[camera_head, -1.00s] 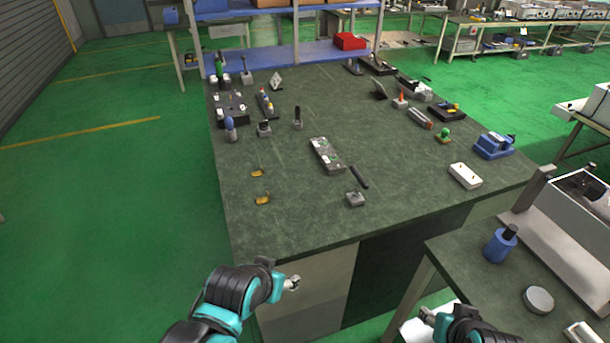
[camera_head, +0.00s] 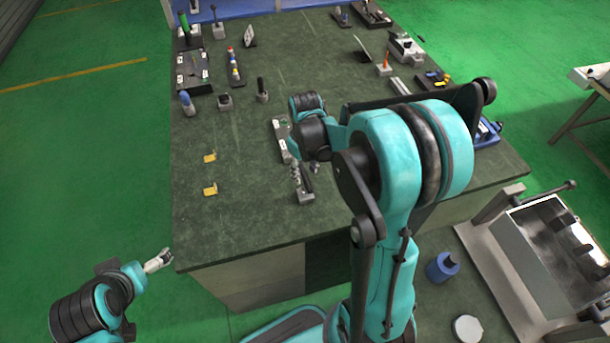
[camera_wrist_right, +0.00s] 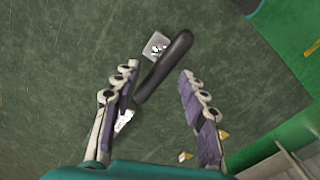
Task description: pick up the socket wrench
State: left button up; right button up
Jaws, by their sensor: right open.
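The socket wrench, seen as a black rod-like handle (camera_wrist_right: 168,63), lies on the dark green table beside a small grey block (camera_wrist_right: 157,46). My right gripper (camera_wrist_right: 160,74) is open, with the handle showing between its fingers in the right wrist view; I see no grip on it. In the head view the right gripper (camera_head: 297,172) is above the table by the handle (camera_head: 307,179) and grey block (camera_head: 305,197), and my arm hides part of this area. My left gripper (camera_head: 160,260) is off the table's front left corner, away from the wrench; its jaw state is unclear.
Two yellow pieces (camera_head: 210,157) (camera_head: 210,189) lie to the left. Several tools stand at the back left. The front left of the table is clear. A metal-sided box (camera_head: 550,240) stands at right.

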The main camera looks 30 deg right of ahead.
jog(key=shift+f, duration=0.4)
notch_tip(320, 180, down, 7)
jog(key=b, duration=0.2)
jog(key=shift+b, duration=0.4)
grip_shut()
